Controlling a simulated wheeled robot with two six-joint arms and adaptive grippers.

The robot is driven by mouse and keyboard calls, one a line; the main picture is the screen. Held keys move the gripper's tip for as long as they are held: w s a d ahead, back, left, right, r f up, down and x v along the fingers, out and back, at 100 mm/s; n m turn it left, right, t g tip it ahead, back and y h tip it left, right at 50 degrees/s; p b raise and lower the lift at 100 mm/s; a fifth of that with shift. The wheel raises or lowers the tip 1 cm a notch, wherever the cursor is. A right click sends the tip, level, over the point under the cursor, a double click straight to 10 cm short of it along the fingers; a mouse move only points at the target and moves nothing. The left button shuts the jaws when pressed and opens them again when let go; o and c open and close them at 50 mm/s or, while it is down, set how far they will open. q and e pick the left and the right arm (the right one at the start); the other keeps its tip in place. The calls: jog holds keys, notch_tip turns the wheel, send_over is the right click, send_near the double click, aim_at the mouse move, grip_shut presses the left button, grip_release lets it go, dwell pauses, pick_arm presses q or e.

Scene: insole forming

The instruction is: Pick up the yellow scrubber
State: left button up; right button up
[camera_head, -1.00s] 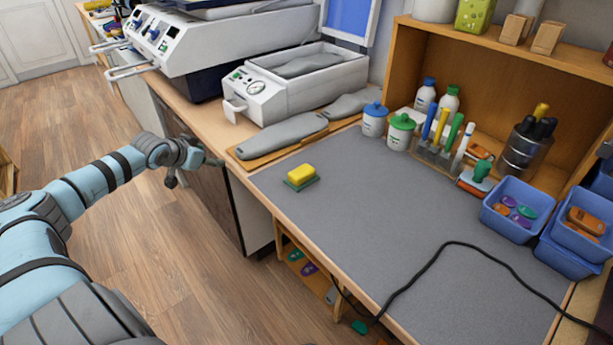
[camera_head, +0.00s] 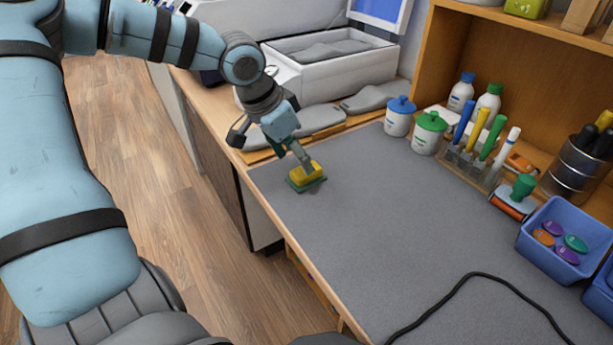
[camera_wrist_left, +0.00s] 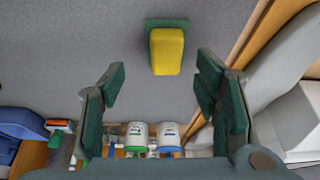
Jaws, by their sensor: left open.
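The yellow scrubber (camera_head: 303,174) has a green base and lies on the grey mat (camera_head: 400,215) near its left edge. My left gripper (camera_head: 304,160) is above the scrubber and hides part of it in the head view. In the left wrist view the scrubber (camera_wrist_left: 167,50) lies ahead of the fingertips, centred between them. The left gripper (camera_wrist_left: 160,75) is open and empty, with its two green-padded fingers spread apart. My right gripper is not in view.
Grey insole forms (camera_head: 312,119) lie behind the scrubber. White jars with blue (camera_head: 398,117) and green (camera_head: 428,134) lids stand at the back. A blue bin (camera_head: 556,240) is at the right. A black cable (camera_head: 465,287) crosses the front mat. The mat's middle is clear.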

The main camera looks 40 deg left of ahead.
pick_arm(q)
jog(key=x, duration=0.2)
jog(key=b+x, duration=0.1)
jog(key=x, duration=0.1)
jog(key=w+b+x, duration=0.1)
jog(key=x, duration=0.1)
jog(key=shift+a+r, duration=0.1)
jog(key=shift+a, duration=0.2)
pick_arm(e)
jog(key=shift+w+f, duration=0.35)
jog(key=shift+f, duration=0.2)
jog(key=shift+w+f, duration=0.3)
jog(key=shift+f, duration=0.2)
pick_arm(q)
jog(key=shift+r, duration=0.1)
jog(key=c, duration=1.2)
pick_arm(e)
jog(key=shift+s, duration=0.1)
